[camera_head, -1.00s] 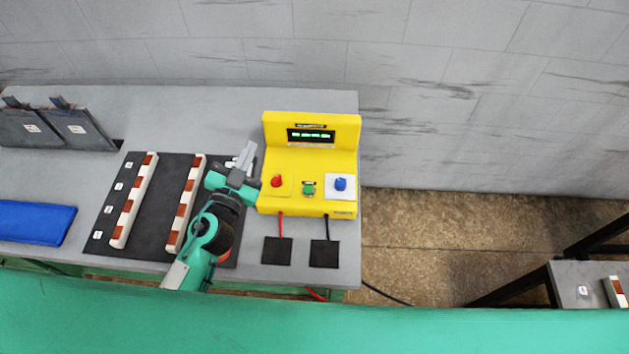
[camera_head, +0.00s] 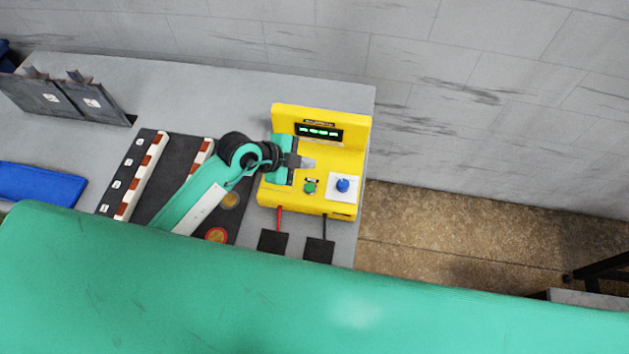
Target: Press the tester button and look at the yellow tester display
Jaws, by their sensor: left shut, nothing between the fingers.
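The yellow tester (camera_head: 347,151) stands at the right end of the grey table, with a lit green display (camera_head: 319,132) on its upright back; the characters are too small to read. A green button (camera_head: 310,187) and a blue button (camera_head: 342,185) on a white plate show on its lower face. My left gripper (camera_head: 308,163) is shut and empty over the left part of the tester, just above the green button. It hides the red button; I cannot tell whether it touches anything. My right gripper is not in view.
Red and black leads run from the tester to two black pads (camera_head: 273,241). My green body covers the front.

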